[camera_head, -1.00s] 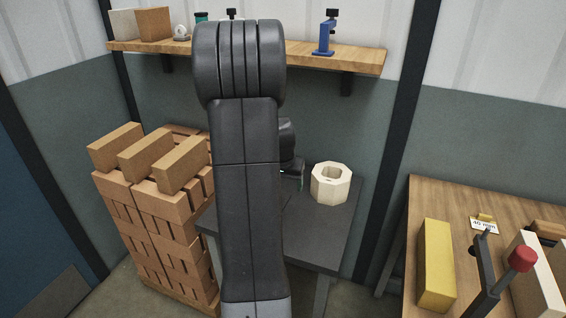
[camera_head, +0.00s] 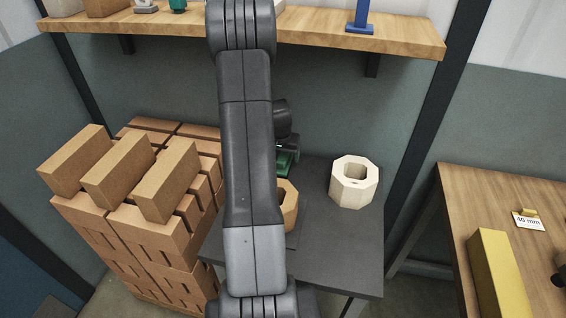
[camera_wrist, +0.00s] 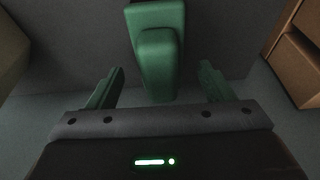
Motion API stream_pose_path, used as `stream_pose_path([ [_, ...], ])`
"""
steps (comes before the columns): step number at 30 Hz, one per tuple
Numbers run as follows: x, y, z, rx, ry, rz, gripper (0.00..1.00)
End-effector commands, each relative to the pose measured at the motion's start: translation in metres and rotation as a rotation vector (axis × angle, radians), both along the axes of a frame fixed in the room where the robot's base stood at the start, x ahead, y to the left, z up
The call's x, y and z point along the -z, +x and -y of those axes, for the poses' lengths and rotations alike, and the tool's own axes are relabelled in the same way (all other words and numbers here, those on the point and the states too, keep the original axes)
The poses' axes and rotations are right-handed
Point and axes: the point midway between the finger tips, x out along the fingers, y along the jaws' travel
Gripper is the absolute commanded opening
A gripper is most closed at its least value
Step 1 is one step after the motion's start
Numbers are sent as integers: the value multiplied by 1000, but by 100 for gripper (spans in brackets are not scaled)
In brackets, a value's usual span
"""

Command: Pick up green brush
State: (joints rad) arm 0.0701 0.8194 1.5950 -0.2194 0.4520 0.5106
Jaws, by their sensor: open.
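The green brush (camera_wrist: 157,45) shows in the wrist view at the top centre, with a raised, rounded handle part. It lies above a dark grey surface. My gripper (camera_wrist: 160,74) is open, with one green finger on each side of the brush's near end. I see a gap between each finger and the brush, and nothing is gripped. In the head view my gripper (camera_head: 285,154) is over the dark table (camera_head: 335,245), mostly hidden behind my arm. A green patch shows there, but I cannot tell finger from brush.
A cream octagonal block (camera_head: 354,182) stands on the dark table. A tan block (camera_head: 288,205) is partly hidden by my arm. Stacked bricks (camera_head: 150,215) stand left. A wooden shelf (camera_head: 330,35) spans the back wall. A wooden bench (camera_head: 465,215) with a yellow bar (camera_head: 497,275) is right.

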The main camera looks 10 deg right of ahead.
Motion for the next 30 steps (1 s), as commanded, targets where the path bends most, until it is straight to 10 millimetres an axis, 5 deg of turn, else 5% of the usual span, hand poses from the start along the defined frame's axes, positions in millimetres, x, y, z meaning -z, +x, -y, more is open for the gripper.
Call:
stream_pose_path([
  [6, 21, 6, 2, 0, 1, -1, 75],
  [14, 23, 7, 3, -1, 2, 1, 75],
  [24, 23, 7, 3, -1, 1, 2, 18],
  [30, 22, 7, 3, -1, 1, 2, 18],
])
